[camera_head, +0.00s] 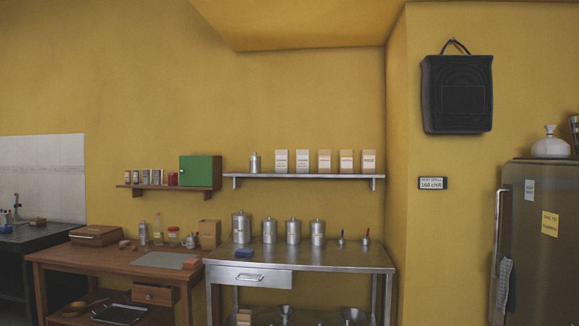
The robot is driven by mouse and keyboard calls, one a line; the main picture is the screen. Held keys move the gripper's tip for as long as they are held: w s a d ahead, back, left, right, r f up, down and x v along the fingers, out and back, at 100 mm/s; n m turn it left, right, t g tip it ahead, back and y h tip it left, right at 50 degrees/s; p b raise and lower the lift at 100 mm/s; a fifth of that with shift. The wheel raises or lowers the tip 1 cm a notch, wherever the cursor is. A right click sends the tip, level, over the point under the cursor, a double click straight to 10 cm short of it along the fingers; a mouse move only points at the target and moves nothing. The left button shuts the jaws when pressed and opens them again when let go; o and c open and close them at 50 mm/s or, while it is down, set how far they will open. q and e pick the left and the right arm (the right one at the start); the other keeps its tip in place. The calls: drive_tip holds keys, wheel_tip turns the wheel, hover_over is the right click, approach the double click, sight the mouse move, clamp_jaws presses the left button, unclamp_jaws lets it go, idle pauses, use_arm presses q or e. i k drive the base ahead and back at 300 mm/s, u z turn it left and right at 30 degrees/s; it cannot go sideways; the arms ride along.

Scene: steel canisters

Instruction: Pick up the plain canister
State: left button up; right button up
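Several steel canisters with knobbed lids stand upright in a row on the steel table (340,258). The leftmost canister (241,228) is the tallest and seems to carry a small mark on its front. The second canister (269,231), third canister (293,232) and fourth canister (317,232) are shorter and look much alike. A smaller canister (254,163) stands on the wall shelf (300,177) above. At this size I cannot tell for certain which canister is the plain one. Neither of my grippers is in view.
Two small red- and blue-topped items stand right of the canisters. Cartons (325,161) line the shelf. A wooden table (110,262) with jars and a box adjoins on the left; a fridge (545,240) stands right.

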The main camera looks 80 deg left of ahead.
sight(255, 164)
drive_tip(key=u, duration=2.8)
drive_tip(key=i, duration=3.2)
drive_tip(key=u, duration=0.35)
